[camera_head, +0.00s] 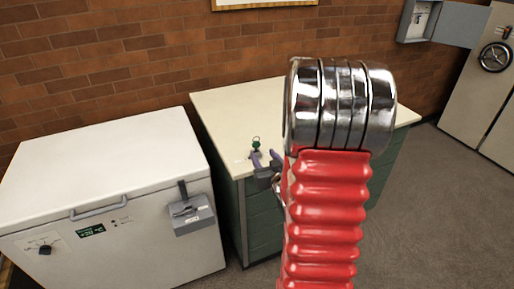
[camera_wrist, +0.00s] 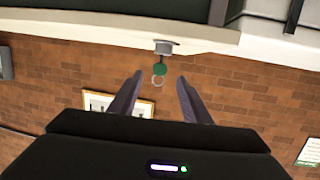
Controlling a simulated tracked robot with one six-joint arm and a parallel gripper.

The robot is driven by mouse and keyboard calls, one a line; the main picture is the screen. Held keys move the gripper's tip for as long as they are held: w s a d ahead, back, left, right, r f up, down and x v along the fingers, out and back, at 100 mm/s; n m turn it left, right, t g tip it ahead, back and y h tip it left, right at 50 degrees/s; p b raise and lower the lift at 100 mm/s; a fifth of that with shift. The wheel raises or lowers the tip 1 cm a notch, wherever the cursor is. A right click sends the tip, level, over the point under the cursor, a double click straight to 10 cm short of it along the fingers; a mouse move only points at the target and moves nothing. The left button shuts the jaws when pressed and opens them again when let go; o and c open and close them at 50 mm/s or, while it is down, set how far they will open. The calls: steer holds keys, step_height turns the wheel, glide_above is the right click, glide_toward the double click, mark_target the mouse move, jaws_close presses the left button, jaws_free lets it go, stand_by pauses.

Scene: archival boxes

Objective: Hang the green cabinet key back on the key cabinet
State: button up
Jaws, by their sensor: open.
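The green key (camera_head: 256,143) stands upright in a small grey holder near the front left corner of the cream counter, ring uppermost. My gripper (camera_head: 266,157) is open and beside it at the counter's edge. In the wrist view, which is upside down, the green key (camera_wrist: 159,69) and its ring show between the two spread fingertips, apart from both. The key's lower end is hidden in the holder (camera_wrist: 165,47). The grey key cabinet (camera_head: 421,20) is on the brick wall at the upper right, its door (camera_head: 464,24) swung open to the right.
The cream counter (camera_head: 230,105) tops a green drawer unit (camera_head: 262,222). A white chest freezer (camera_head: 105,160) stands on the left, with a grey latch box on its front. A large safe (camera_head: 480,95) stands at the far right. Grey floor (camera_head: 430,210) lies open between.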

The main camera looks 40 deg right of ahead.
mark_target(258, 142)
steer(key=shift+x, duration=3.55)
steer(key=shift+r, duration=0.1)
steer(key=c, duration=1)
steer(key=shift+r, duration=0.15)
steer(key=shift+w+r, duration=0.1)
steer(key=shift+r, duration=0.4)
steer(key=shift+r, duration=0.2)
steer(key=shift+r, duration=0.35)
